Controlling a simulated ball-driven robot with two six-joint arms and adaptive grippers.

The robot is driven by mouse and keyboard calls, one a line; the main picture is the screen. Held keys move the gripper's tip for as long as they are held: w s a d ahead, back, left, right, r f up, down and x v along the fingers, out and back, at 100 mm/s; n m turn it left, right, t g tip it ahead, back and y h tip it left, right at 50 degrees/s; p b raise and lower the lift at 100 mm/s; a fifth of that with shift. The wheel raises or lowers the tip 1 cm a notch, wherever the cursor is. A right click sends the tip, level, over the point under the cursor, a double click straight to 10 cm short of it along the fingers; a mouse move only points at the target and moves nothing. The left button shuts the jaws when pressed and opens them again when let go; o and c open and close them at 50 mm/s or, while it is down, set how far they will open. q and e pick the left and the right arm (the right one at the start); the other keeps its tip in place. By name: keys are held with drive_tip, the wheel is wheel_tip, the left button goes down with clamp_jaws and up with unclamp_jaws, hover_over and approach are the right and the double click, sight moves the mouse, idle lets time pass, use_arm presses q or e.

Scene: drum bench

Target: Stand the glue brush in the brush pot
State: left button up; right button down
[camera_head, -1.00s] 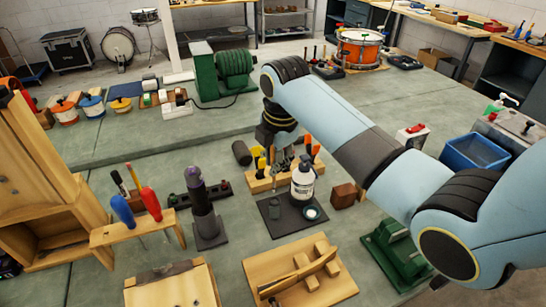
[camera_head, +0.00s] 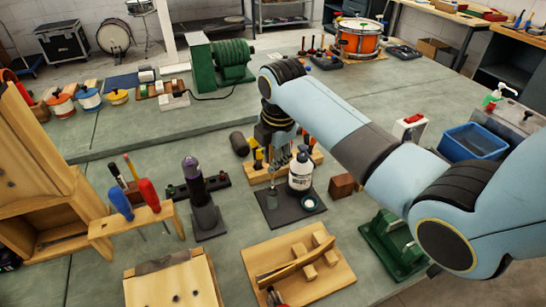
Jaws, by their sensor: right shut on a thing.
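My right gripper (camera_head: 275,150) points down in front of the chisel rack, its fingers partly hidden and dark against the tools behind. It is shut on the glue brush (camera_head: 271,175), a thin shape that hangs below the fingers. The brush pot (camera_head: 272,200) looks like a small clear jar on a dark mat (camera_head: 288,216). The brush's lower end is over or at the pot's mouth; I cannot tell whether it is inside. A white glue bottle (camera_head: 300,175) stands just right of the pot. My left gripper is not in view.
The wooden rack (camera_head: 262,176) of several tools stands close behind. A brown block (camera_head: 341,186) is to the right, a wooden tray (camera_head: 330,282) in front, and a dark upright post (camera_head: 204,215) to the left.

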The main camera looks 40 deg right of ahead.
sight(273, 175)
drive_tip(key=shift+f+b, duration=1.5)
drive_tip(key=shift+f, duration=1.75)
drive_tip(key=c, duration=1.2)
unclamp_jaws()
wheel_tip(273, 175, up, 10)
drive_tip(key=shift+r, duration=0.1)
